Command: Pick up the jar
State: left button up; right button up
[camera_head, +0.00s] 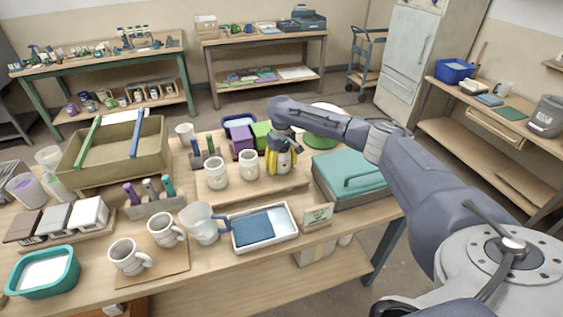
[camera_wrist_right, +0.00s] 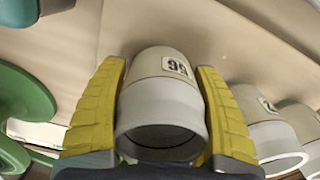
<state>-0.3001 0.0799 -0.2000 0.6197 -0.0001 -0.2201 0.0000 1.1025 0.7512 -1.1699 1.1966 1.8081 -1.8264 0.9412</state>
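The jar (camera_wrist_right: 162,98) is pale with a grey rim and a dark number label. In the right wrist view it stands between the two yellow fingers of my right gripper (camera_wrist_right: 161,110); both fingers lie against its sides, with no clear gap. In the head view my right gripper (camera_head: 279,162) is over the right part of a low wooden board (camera_head: 235,198) and mostly hides this jar. Two similar jars, one white jar (camera_head: 217,174) and another (camera_head: 249,165), stand on the board to its left. My left gripper is not in view.
Green round items (camera_wrist_right: 20,95) are close on the left in the wrist view. A teal case (camera_head: 350,180) stands right of the board. A purple block (camera_head: 242,138) and a tool holder (camera_head: 206,158) stand behind and left. A tray with blue cloth (camera_head: 262,228) is in front.

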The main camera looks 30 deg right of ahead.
jog(key=c, duration=1)
jog(key=shift+r, duration=0.1)
